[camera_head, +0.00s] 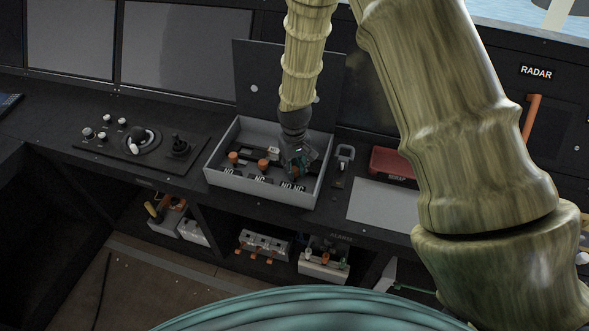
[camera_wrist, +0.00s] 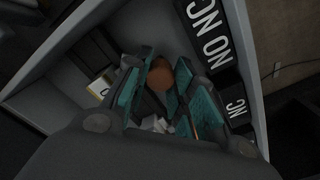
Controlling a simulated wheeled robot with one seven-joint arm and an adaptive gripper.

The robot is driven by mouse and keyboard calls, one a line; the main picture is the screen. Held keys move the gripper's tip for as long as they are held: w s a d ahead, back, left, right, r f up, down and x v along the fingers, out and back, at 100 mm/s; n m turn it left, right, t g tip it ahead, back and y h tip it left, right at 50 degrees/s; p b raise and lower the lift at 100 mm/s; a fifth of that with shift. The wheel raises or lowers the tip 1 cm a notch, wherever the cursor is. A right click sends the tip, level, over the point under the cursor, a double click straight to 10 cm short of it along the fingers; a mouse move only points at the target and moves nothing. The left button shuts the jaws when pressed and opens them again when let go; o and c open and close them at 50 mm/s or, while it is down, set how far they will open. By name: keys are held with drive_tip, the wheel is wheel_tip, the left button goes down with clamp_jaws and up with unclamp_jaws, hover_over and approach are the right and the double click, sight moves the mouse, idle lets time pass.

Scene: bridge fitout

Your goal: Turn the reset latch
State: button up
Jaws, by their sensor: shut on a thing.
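My gripper (camera_head: 296,165) reaches down into the right end of a grey open-topped box (camera_head: 262,190) on the console. In the wrist view its teal-padded fingers (camera_wrist: 166,100) are closed around an orange-brown knob (camera_wrist: 160,75), whose top shows between the pads. The knob's lower part is hidden by the fingers. Two more orange knobs, one at the left (camera_head: 233,157) and one in the middle (camera_head: 263,164), stand in the same box. White NO and NC labels (camera_wrist: 208,35) lie beside the knobs. I cannot read which knob is the reset latch.
The box's dark lid (camera_head: 285,75) stands open behind it. A joystick panel (camera_head: 140,143) is at the left. A small latch or padlock-like fitting (camera_head: 344,158), a red tray (camera_head: 393,163) and a grey plate (camera_head: 385,203) are at the right. Lower shelves hold several fittings.

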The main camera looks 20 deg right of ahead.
sight(295, 169)
drive_tip(key=m, duration=0.4)
drive_tip(key=shift+m, duration=0.3)
drive_tip(key=shift+m+b, duration=0.3)
drive_tip(key=shift+m, duration=1.5)
drive_tip(key=o, duration=1.1)
drive_tip(key=shift+c, duration=0.2)
drive_tip(key=shift+r, duration=0.15)
wheel_tip(295, 169, up, 12)
